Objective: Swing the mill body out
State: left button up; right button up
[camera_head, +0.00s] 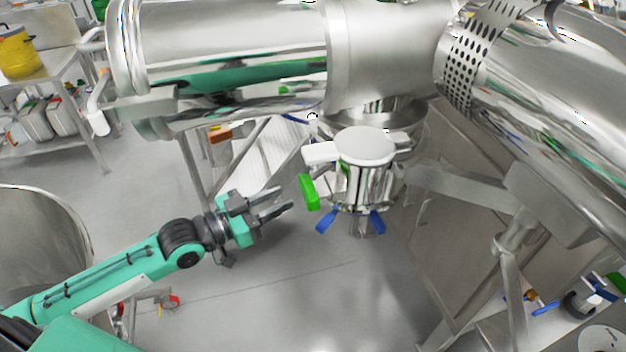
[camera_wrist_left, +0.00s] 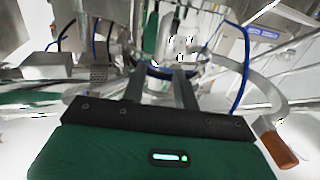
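The mill body (camera_head: 368,187) is a shiny steel cylinder with a pale round cap. It sits below the large steel vessel, in the middle of the head view. A green handle (camera_head: 309,192) is on its left side, and blue levers (camera_head: 327,221) are at its lower edge. My left gripper (camera_head: 287,198) is to the left of the green handle, pointing at it, apart from it and empty. In the left wrist view its two fingers (camera_wrist_left: 160,82) stand apart. I cannot clearly identify the parts beyond them. My right gripper is not in view.
A large horizontal steel vessel (camera_head: 235,55) crosses overhead, with another steel body (camera_head: 550,90) at right. A steel frame and panel (camera_head: 425,255) stand right of the mill. A bench with a yellow container (camera_head: 19,55) is at far left. The floor (camera_head: 270,300) below the gripper is clear.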

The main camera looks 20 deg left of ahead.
pick_arm(q)
jog(key=p+x, duration=0.3)
jog(key=x, duration=0.6)
jog(key=shift+d, duration=0.15)
grip_shut()
